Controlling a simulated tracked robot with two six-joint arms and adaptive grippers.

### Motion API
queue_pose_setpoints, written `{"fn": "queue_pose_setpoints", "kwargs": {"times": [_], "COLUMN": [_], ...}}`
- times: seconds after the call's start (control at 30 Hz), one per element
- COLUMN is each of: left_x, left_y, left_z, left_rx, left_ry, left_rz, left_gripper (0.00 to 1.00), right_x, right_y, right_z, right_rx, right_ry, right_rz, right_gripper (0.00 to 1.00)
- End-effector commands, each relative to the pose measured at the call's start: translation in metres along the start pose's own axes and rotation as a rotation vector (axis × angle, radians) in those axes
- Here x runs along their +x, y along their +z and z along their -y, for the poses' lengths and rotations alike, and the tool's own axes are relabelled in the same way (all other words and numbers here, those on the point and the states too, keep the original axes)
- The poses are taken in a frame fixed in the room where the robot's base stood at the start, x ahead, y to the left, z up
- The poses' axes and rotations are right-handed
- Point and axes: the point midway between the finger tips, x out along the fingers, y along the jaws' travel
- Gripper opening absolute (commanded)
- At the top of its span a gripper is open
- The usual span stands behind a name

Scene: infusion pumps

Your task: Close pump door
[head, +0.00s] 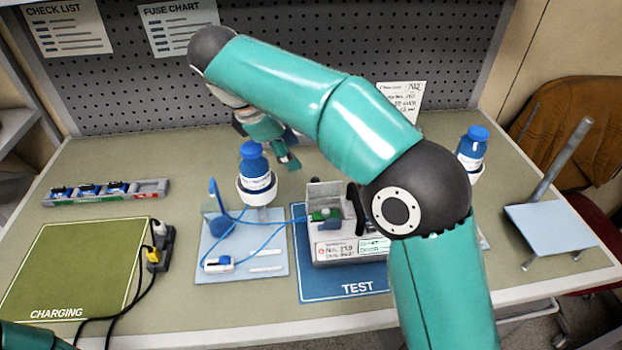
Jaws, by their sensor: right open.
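The infusion pump (345,250) sits on the blue TEST mat (318,287), a grey box with a paper label on its front. Its clear door (323,192) appears raised at the top left, with a green part showing below it. My right arm crosses in front and hides the pump's right side. My right gripper (287,160) is behind the pump, up and to its left, apart from it, with its fingers open and partly hidden by the arm. Only a bit of my left arm shows at the lower left corner; its gripper is out of view.
A blue-capped bottle (255,165) stands in a holder on a light blue board (215,250), with blue tubing running to the pump. Another bottle (473,148) stands to the right. The green CHARGING mat (75,270) is empty, with a power strip (158,257) beside it.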

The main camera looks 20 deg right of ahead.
Motion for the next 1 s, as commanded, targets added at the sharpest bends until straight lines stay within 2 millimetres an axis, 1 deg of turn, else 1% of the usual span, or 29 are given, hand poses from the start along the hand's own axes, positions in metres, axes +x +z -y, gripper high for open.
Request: {"fn": "queue_pose_setpoints", "kwargs": {"times": [0.03,0.2,0.4,0.5,0.6,0.7,1.0], "left_x": [0.005,0.009,0.012,0.012,0.012,0.012,0.012], "left_y": [0.0,0.0,0.0,-0.001,-0.001,-0.001,-0.001], "left_z": [0.002,0.003,0.004,0.004,0.004,0.004,0.004], "left_rx": [0.0,0.0,0.0,0.0,0.0,0.0,0.0], "left_ry": [0.0,0.0,0.0,0.0,0.0,0.0,0.0], "left_rz": [0.0,-0.001,-0.001,-0.001,-0.001,-0.001,-0.001], "left_gripper": [0.4,0.4,0.4,0.4,0.4,0.4,0.4], "right_x": [0.015,0.051,0.089,0.102,0.111,0.116,0.118], "right_y": [0.0,0.0,0.001,0.001,0.001,0.001,0.0], "right_z": [0.001,0.001,0.001,0.001,0.0,0.0,0.0], "right_rx": [-0.001,0.0,0.001,0.001,0.001,0.001,0.001], "right_ry": [-0.003,-0.003,-0.003,-0.003,-0.002,-0.001,0.0], "right_rz": [0.002,0.002,0.002,0.002,0.001,0.0,-0.001], "right_gripper": [0.47,0.47,0.47,0.47,0.47,0.47,0.47]}}
